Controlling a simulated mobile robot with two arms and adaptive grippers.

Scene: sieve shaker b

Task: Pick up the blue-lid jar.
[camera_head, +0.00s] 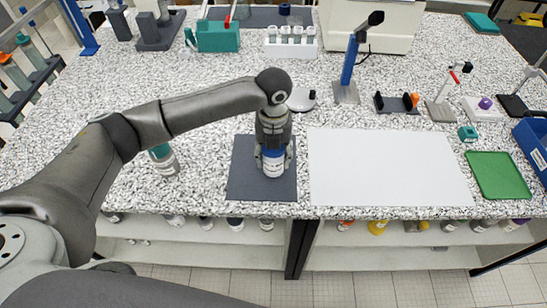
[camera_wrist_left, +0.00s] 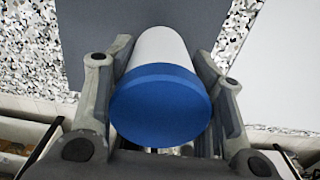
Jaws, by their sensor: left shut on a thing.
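The blue-lid jar (camera_head: 273,163) is white with a blue lid and stands on a dark grey mat (camera_head: 240,182). My left gripper (camera_head: 273,158) comes down on it from above, with one finger on each side, and is shut on it. In the left wrist view the jar (camera_wrist_left: 160,95) sits between the two fingers of the gripper (camera_wrist_left: 160,85), its blue lid toward the camera. Whether the jar's base touches the mat cannot be told. My right gripper is not in view.
A teal-lid jar (camera_head: 163,160) stands left of the mat, beside my left arm. A large white sheet (camera_head: 385,165) lies right of the mat, with a green tray (camera_head: 498,175) beyond it. A white round dish (camera_head: 301,100) and a blue-post stand (camera_head: 347,75) are behind.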

